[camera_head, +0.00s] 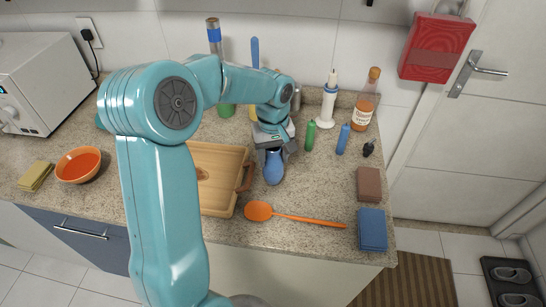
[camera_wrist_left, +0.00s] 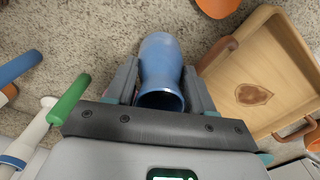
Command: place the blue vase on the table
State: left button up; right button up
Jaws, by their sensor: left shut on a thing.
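The blue vase (camera_head: 274,168) is between the fingers of my left gripper (camera_head: 272,146), just right of the wooden tray. In the left wrist view the vase (camera_wrist_left: 161,65) lies between both fingers of the left gripper (camera_wrist_left: 163,88), its open rim toward the palm. The left gripper is shut on it. The speckled stone table (camera_head: 310,190) is below; I cannot tell whether the vase touches it. My right gripper is in neither view.
The wooden tray (camera_head: 217,203) stands close left of the vase, an orange spoon (camera_head: 290,216) in front. A green bottle (camera_head: 310,135), a blue bottle (camera_head: 343,138), a white dispenser (camera_head: 327,105) and a sauce bottle (camera_head: 364,105) stand right and behind. Bare counter lies right of the vase.

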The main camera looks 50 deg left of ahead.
pick_arm(q)
jog(key=shift+w+f, duration=0.15)
jog(key=shift+f, duration=0.55)
jog(key=shift+r, duration=0.1)
jog(key=o, duration=1.2)
jog(key=shift+f, duration=0.2)
